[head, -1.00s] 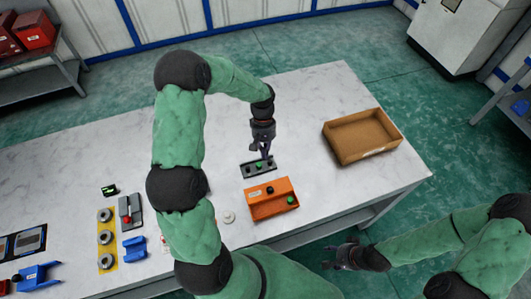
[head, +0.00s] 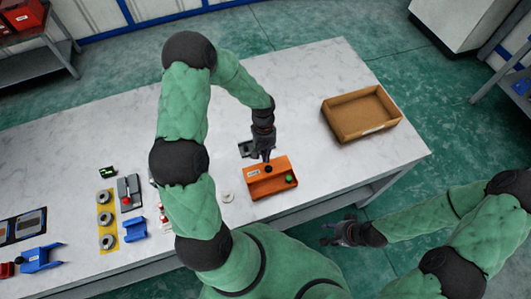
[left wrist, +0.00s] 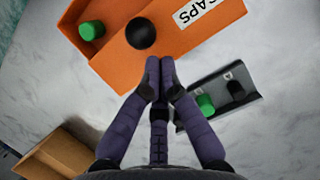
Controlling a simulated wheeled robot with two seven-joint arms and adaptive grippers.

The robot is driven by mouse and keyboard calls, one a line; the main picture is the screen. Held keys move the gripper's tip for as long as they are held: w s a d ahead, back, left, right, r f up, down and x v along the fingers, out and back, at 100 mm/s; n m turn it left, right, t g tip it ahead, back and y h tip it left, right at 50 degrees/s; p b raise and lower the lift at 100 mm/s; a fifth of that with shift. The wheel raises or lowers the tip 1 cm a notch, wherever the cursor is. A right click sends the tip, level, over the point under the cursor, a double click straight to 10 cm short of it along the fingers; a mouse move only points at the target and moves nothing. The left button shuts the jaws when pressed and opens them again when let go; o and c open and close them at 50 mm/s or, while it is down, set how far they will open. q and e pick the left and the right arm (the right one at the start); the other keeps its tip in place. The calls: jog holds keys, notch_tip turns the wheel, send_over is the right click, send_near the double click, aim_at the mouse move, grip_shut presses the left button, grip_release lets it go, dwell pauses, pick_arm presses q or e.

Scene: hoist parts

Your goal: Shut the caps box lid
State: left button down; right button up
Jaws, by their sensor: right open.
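The orange caps box (head: 262,189) stands near the table's front edge. Its lid with a round black knob (left wrist: 141,33) covers part of it; a green cap (left wrist: 91,30) shows in the uncovered part. The lid also carries a white CAPS label (left wrist: 194,11). My left gripper (left wrist: 159,62) has its fingertips together, with nothing seen between them, close beside the knob; I cannot tell whether they touch it. In the head view my left gripper (head: 266,157) points down at the box's back side. My right gripper (head: 335,233) is open and empty, off the table's front edge.
A dark tray (left wrist: 218,104) holding a green and a black piece lies just behind the caps box. An empty brown bin (head: 362,112) stands at the right. A white ring (head: 228,197) lies left of the box. Several parts and fixtures fill the left table.

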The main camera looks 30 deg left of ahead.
pick_arm(q)
jog(key=s+d, duration=0.2)
jog(key=s+d+b, duration=0.1)
jog(key=s+d, duration=0.1)
jog(key=d, duration=0.1)
jog(key=shift+s+d, duration=0.15)
jog(key=shift+s, duration=0.15)
pick_arm(e)
jog(key=shift+f, duration=0.45)
pick_arm(q)
jog(key=shift+w, duration=0.1)
jog(key=shift+w+a+r, duration=0.15)
jog(key=shift+w+a, duration=0.05)
jog(key=shift+a, duration=0.05)
jog(key=w+a, duration=0.1)
jog(key=w+r, duration=0.1)
jog(key=w+a+r, duration=0.1)
jog(key=shift+w+a+p, duration=0.25)
jog(key=shift+a+p, duration=0.05)
jog(key=shift+p, duration=0.1)
jog(key=v, duration=0.8)
jog(key=shift+s+r+p, duration=0.2)
jog(key=shift+p, duration=0.25)
pick_arm(e)
jog(key=shift+w+a+r, duration=0.55)
jog(key=shift+w+r, duration=0.15)
jog(key=shift+r, duration=0.1)
